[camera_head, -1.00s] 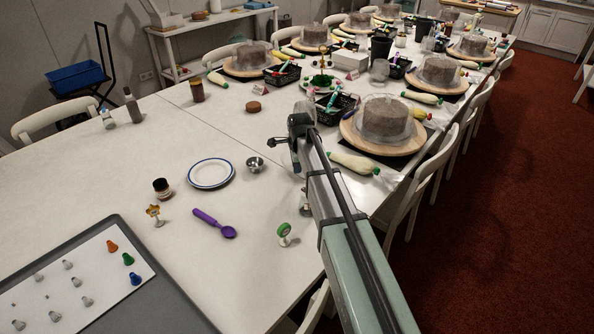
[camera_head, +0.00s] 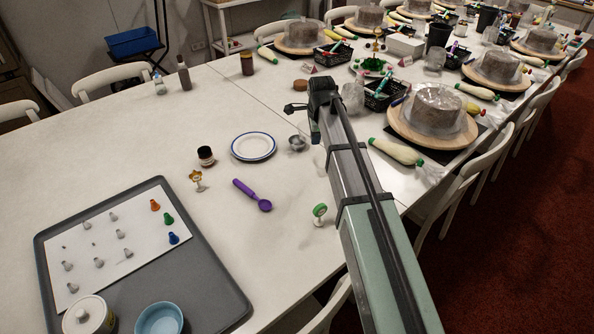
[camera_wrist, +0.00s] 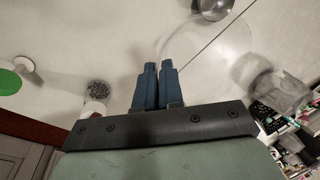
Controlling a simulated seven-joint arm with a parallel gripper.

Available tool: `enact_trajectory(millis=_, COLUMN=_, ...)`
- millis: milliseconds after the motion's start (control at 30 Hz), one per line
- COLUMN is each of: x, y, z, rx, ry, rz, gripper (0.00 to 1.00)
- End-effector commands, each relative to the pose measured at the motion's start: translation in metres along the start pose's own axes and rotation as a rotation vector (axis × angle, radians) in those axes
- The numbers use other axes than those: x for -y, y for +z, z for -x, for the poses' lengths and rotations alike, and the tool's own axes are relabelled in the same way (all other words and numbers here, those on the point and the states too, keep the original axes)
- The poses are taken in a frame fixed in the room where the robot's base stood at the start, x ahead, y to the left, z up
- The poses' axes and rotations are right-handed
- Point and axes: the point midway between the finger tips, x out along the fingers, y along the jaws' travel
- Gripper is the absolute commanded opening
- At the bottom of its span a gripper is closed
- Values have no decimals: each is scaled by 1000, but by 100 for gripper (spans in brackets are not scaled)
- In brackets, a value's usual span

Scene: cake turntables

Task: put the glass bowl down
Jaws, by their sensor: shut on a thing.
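The glass bowl (camera_wrist: 215,45) shows in the wrist view as a faint, clear round shape just beyond my fingertips. My gripper (camera_wrist: 159,66) is shut, its two blue fingers almost together at the near edge of the bowl. The bowl's clear wall is hard to see, so I cannot tell whether its base touches the white table (camera_head: 120,130). In the head view my gripper's end (camera_head: 322,95) is over the table, right of the blue-rimmed plate, and my own wrist mostly hides the fingers; I cannot make the bowl out there.
A small metal cup (camera_head: 298,143) stands close left of my arm; it also shows in the wrist view (camera_wrist: 212,8). A clear glass (camera_head: 352,98) and black basket (camera_head: 384,96) stand just beyond. A green-topped piece (camera_head: 320,210) is nearer. The table's left middle is clear.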

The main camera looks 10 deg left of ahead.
Motion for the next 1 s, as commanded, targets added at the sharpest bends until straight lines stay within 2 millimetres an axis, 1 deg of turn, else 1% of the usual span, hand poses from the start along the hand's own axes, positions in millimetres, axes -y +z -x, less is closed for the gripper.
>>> enact_trajectory(millis=33, x=-12, y=11, z=3, rx=9, ry=-3, rz=38, gripper=0)
enact_trajectory(millis=67, x=-17, y=17, z=4, rx=17, ry=-5, rz=69, gripper=0)
enact_trajectory(millis=300, x=-32, y=28, z=7, rx=73, ry=-12, rz=285, gripper=0)
enact_trajectory(millis=500, x=-34, y=35, z=8, rx=124, ry=-17, rz=482, gripper=0)
enact_trajectory(millis=633, x=-34, y=36, z=8, rx=148, ry=-21, rz=574, gripper=0)
enact_trajectory(millis=833, x=-36, y=36, z=6, rx=165, ry=-25, rz=636, gripper=0)
enact_trajectory(millis=1000, x=-40, y=36, z=-10, rx=167, ry=-25, rz=641, gripper=0)
